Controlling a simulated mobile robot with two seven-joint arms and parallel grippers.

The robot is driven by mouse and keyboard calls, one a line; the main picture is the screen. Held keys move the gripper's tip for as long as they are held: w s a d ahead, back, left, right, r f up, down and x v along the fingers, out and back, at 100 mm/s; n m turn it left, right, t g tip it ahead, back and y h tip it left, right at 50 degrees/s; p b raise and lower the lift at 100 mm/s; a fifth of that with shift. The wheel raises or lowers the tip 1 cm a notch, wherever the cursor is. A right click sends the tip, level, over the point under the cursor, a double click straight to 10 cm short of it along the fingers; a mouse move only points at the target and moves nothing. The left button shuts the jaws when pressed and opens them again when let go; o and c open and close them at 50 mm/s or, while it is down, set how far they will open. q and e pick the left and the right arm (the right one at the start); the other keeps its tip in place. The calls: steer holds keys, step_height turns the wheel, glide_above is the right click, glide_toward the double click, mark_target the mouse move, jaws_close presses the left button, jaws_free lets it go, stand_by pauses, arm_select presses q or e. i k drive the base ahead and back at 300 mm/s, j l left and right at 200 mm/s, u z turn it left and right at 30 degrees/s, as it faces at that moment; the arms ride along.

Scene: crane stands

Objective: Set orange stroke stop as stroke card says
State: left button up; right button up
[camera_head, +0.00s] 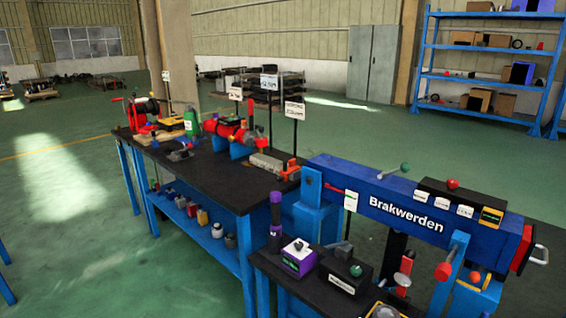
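Neither of my grippers shows in the head view. A blue machine marked "Brakwerden" (410,214) stands at the right. A small orange part (476,278) shows low at its right end; I cannot tell whether it is the stroke stop. An orange-red piece (292,172) also stands at the right end of a grey block on the dark bench. A white card (351,200) hangs at the machine's left front, and a white card on a post (295,110) stands behind the bench. Their writing is too small to read, so I cannot tell which is the stroke card.
A blue-legged bench with a dark top (218,186) carries a red winch (142,112), a green bottle (191,122) and red-blue equipment. A nearer dark table (292,288) holds a purple box (298,258) and a black box (339,275). The green floor at left is mostly clear.

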mark_target(292, 167)
steer(key=i+j, duration=0.3)
steer(key=i+j+z, duration=0.1)
steer(key=i+j, duration=0.5)
steer(key=j, duration=0.2)
steer(key=i+j+z, duration=0.15)
steer(key=i+j, duration=0.4)
steer(key=j, duration=0.25)
steer(key=i+j+z, duration=0.1)
steer(key=i+j, duration=0.2)
steer(key=j, duration=0.15)
steer(key=i+j, duration=0.25)
steer(key=j, duration=0.15)
steer(key=z, duration=0.05)
